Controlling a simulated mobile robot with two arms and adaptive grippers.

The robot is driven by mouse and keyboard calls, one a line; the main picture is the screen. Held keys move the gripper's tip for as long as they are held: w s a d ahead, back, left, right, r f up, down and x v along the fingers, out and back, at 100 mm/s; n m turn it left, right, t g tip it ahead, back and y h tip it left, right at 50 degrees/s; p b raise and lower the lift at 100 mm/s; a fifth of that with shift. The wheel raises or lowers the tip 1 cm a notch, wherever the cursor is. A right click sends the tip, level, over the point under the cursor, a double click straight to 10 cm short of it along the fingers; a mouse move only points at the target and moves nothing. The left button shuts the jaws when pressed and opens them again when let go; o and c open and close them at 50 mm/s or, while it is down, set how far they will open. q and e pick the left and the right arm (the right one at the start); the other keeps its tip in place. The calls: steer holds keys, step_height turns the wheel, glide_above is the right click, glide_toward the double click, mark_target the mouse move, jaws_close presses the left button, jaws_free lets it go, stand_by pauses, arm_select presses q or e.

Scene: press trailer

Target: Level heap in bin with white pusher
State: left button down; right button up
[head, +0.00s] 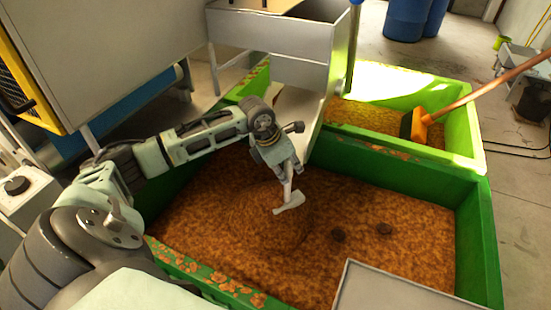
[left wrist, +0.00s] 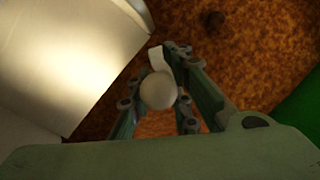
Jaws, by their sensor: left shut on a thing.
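The near green bin (head: 483,240) holds a broad brown-orange heap (head: 235,200) of pressed material, mounded left of the middle. My left gripper (head: 287,178) reaches in over the bin and is shut on the white pusher (head: 290,204). The pusher's pale head hangs down at the heap's surface; I cannot tell whether it touches. In the left wrist view the pusher's round handle end (left wrist: 158,91) sits between the fingers, with part of its white head beyond. My right gripper is not in view.
A grey metal chute (head: 318,115) stands at the bin's back edge, close beside my gripper in the left wrist view (left wrist: 65,60). A grey panel (head: 385,290) covers the near right.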

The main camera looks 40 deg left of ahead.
arm_select(q)
steer(key=shift+w+d+p, duration=0.8)
steer(key=shift+w+d, duration=0.3)
steer(key=shift+d, duration=2.95)
steer(key=s+a+b, duration=0.3)
steer(key=a, duration=0.9)
steer(key=s+a+b, duration=0.3)
steer(key=a+b, duration=0.1)
steer(key=a, duration=0.7)
steer(key=w+d+p, duration=0.1)
steer(key=w+d, duration=0.2)
steer(key=d, duration=1)
steer(key=w+d+p, duration=0.2)
steer(key=w+d, duration=0.2)
steer(key=d, duration=0.8)
step_height(320, 180, up, 9)
steer(key=d+p, duration=0.1)
steer(key=p, duration=0.4)
steer(key=shift+s+f, duration=0.15)
